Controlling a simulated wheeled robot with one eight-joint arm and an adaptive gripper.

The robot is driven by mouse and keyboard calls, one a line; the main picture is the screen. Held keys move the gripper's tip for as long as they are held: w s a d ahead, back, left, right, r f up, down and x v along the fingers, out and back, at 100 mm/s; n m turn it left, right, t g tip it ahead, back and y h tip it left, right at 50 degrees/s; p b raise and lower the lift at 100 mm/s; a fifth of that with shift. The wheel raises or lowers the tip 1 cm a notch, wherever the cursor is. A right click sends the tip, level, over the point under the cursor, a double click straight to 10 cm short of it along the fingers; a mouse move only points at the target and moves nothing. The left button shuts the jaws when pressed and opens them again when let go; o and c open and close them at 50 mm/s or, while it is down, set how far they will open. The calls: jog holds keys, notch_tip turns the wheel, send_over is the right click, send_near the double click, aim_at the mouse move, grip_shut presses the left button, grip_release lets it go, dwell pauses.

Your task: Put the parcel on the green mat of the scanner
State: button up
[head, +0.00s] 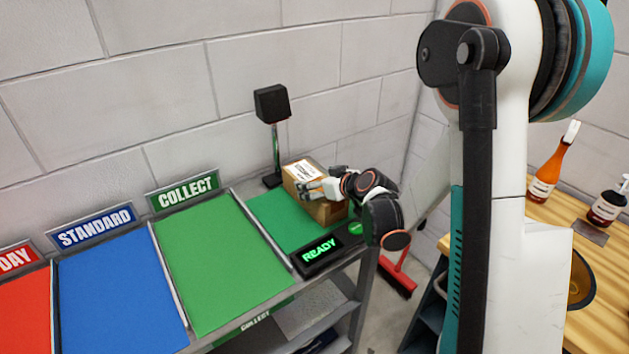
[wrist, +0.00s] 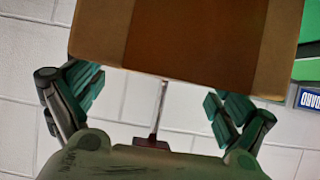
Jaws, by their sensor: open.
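The parcel (head: 326,212) is a brown cardboard box with a white label on top. In the head view it stands on the right part of the scanner's green mat (head: 270,217). My gripper (head: 318,187) is at its upper right side, partly covering it. In the wrist view the parcel (wrist: 185,40), with a darker tape band, fills the top middle. My gripper (wrist: 158,102) is open there, its two fingers spread below the parcel with a gap between them and nothing held. The parcel's underside contact with the mat is hidden.
The scanner's black head (head: 271,104) stands on a post behind the mat. A lit READY display (head: 322,250) is at the front. The green COLLECT bay (head: 215,265) and blue STANDARD bay (head: 115,295) lie empty to the left. A wooden bench (head: 600,260) with bottles is at right.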

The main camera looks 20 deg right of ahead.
jog(key=p+v, duration=0.2)
jog(key=v, duration=0.8)
jog(key=shift+s, duration=0.15)
dwell(1.7)
